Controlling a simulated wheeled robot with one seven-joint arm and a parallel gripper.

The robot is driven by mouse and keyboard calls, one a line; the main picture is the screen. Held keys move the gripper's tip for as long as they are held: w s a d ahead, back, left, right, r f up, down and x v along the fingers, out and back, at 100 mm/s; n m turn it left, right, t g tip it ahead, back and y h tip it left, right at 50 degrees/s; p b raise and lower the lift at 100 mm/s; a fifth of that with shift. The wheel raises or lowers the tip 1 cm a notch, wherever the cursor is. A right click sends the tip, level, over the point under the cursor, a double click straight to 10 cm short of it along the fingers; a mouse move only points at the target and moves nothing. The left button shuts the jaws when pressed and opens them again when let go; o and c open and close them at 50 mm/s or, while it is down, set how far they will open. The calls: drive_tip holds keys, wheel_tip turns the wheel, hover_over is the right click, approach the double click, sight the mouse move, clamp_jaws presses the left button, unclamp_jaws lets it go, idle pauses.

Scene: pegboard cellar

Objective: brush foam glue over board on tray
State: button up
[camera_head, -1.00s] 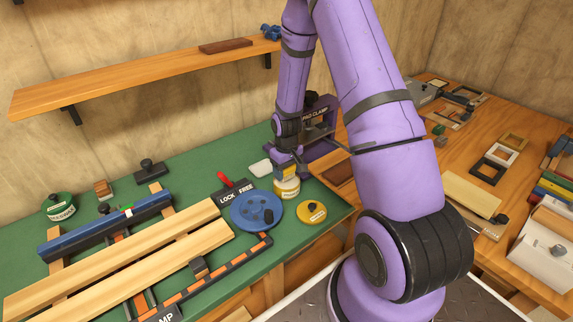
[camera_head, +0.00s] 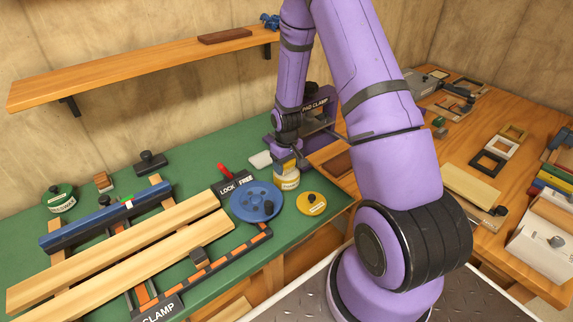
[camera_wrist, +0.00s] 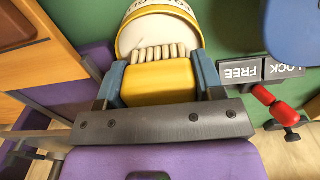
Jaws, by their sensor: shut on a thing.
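My gripper (camera_wrist: 160,84) is shut on a brush with a yellow block handle (camera_wrist: 158,82), one blue finger on each side. The brush's pale bristles (camera_wrist: 158,53) point at the open mouth of the glue pot (camera_wrist: 137,28), white with a yellow band. I cannot tell whether the bristles touch the glue. In the head view my gripper (camera_head: 284,160) is just above the pot (camera_head: 287,183), on the green bench. A wooden tray (camera_wrist: 60,52) lies at the left of the wrist view. Right of the pot in the head view, a brown panel (camera_head: 338,166) lies in it, partly hidden by my arm.
A yellow lid (camera_head: 311,203) and a blue handwheel (camera_head: 256,201) are close to the pot. The red-handled LOCK/FREE lever (camera_head: 226,172) is left of it. The pad clamp (camera_head: 318,112) stands behind. Long boards (camera_head: 130,245) in clamps fill the bench's left.

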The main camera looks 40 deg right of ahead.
drive_tip(key=shift+f, duration=0.55)
idle(1.4)
drive_tip(key=shift+r, duration=0.1)
drive_tip(key=shift+r, duration=3.45)
